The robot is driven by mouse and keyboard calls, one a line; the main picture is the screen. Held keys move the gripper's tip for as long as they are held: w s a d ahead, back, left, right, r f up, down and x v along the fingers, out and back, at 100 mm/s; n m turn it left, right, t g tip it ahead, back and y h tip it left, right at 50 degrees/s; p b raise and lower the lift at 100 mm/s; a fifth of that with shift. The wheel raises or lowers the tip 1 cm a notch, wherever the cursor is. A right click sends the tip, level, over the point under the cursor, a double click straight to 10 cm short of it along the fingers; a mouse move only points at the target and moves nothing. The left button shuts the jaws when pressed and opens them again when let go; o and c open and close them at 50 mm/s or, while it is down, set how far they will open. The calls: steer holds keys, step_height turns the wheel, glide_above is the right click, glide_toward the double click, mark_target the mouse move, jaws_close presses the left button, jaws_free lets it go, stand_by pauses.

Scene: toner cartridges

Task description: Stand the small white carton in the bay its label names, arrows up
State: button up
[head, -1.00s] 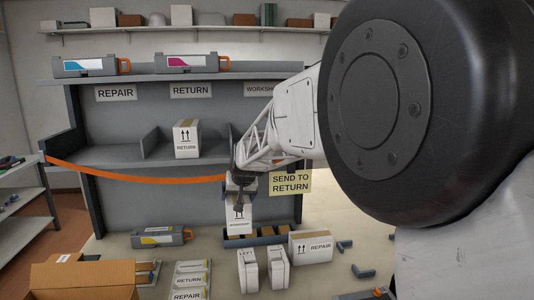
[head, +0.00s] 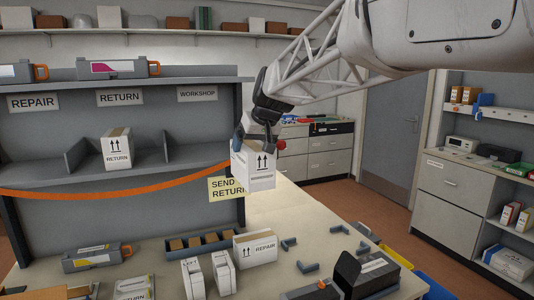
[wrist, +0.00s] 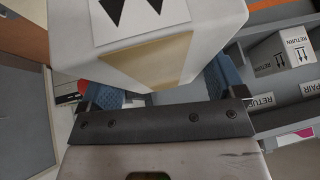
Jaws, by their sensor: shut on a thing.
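My gripper (head: 262,143) is shut on the small white carton (head: 260,178) and holds it in the air, beside the right end of the shelf unit. The carton is nearly upright; its two black arrows point up in the head view, and the small print below them is unreadable now. In the wrist view the carton (wrist: 205,50) fills the top, with a tan tape strip, between the jaws (wrist: 165,95). The WORKSHOP sign (head: 197,93) hangs above the right bay (head: 190,150), which looks empty. RETURN (head: 120,97) and REPAIR (head: 34,103) signs are further left.
A white RETURN carton (head: 118,150) stands in the middle bay, beside a divider (head: 155,142). An orange strap (head: 110,194) sags across the front below the bays. A yellow note (head: 226,188) hangs at right. A REPAIR carton (head: 256,249) and several other things crowd the table.

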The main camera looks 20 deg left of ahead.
steer(key=shift+d+r, duration=1)
steer(key=shift+d, duration=0.15)
steer(key=shift+a, duration=0.1)
steer(key=w+a, duration=0.7)
steer(key=a, duration=0.5)
steer(key=w+a, duration=0.6)
steer(key=a, duration=0.6)
steer(key=shift+w+a, duration=0.35)
steer(key=shift+a, duration=0.1)
steer(key=shift+w+a, duration=0.45)
steer(key=shift+a, duration=0.3)
steer(key=shift+w+a, duration=0.45)
steer(key=shift+a, duration=0.3)
steer(key=shift+f, duration=0.25)
steer(key=shift+f, duration=0.1)
